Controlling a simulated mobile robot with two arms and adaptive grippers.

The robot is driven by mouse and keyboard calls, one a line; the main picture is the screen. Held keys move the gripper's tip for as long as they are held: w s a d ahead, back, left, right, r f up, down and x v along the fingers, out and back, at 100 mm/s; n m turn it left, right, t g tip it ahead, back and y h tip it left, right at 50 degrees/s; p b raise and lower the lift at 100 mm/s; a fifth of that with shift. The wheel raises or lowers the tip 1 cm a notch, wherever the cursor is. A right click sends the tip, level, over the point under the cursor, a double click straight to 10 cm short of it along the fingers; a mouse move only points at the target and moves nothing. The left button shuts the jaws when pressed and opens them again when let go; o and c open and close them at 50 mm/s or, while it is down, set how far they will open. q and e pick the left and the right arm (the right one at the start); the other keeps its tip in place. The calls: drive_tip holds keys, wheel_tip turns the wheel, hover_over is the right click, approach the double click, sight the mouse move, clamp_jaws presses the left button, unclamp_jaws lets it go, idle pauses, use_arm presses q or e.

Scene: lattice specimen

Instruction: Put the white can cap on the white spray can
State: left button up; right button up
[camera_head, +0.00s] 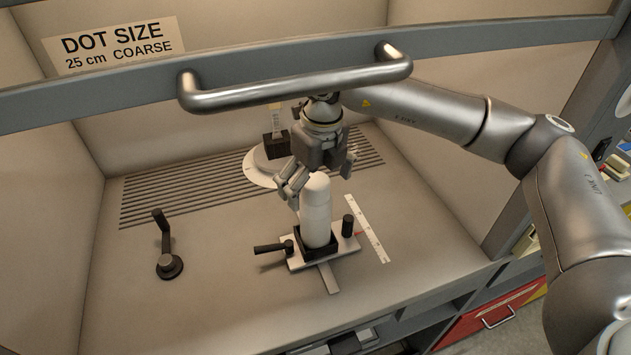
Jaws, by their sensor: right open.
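The white spray can (316,222) stands upright in a dark square holder in the middle of the booth floor. A rounded white piece, which looks like the white can cap (316,182), sits on top of the can, in line with it. I cannot tell whether it is pressed fully down. My right gripper (314,178) is at the can's top, with its fingers open; one finger is left of the cap and another is behind it to the right. Whether any finger touches the cap is unclear. My left gripper is not in view.
The holder is on a light plate (327,255) with a dark lever (272,248) and a dark knob (348,226). A crank (167,262) stands at left. A round white turntable (258,176) is behind. A metal bar handle (295,88) crosses in front above.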

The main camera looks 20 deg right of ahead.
sight(316, 180)
drive_tip(key=shift+r, duration=0.2)
drive_tip(key=shift+s+d+r+p, duration=0.15)
drive_tip(key=shift+r+p, duration=0.4)
drive_tip(key=shift+r, duration=0.65)
drive_tip(key=shift+s+a+r+p, duration=0.15)
drive_tip(key=shift+r+p, duration=0.4)
drive_tip(key=shift+r, duration=0.6)
drive_tip(key=shift+d, duration=0.1)
wheel_tip(316, 180, up, 8)
drive_tip(key=shift+d, duration=0.2)
